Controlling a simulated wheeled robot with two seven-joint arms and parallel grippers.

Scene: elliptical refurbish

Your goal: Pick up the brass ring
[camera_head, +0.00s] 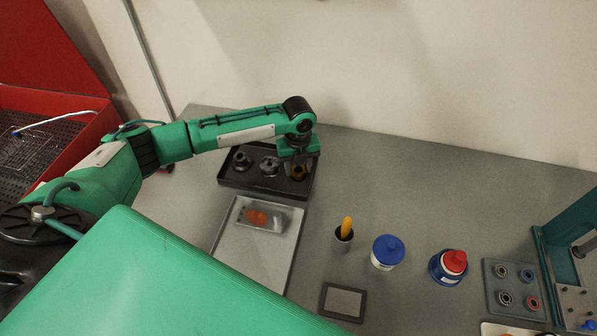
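The brass ring (297,173) sits at the right end of a black tray (266,189) on the grey table. My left gripper (300,160) points down right above the ring and partly covers it. The fingers are small and dark here, so I cannot tell whether they touch the ring or are open or shut. Two dark metal parts stand in the same tray to the left: one in the middle (269,166) and one at the left end (241,160). My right gripper is not in view.
In front of the black tray lies a grey tray (228,243) with a clear box holding an orange piece (257,218). To the right stand a cup with a yellow handle (346,229), a blue-lidded jar (388,252), a red-capped container (453,263) and a plate of small rings (514,288).

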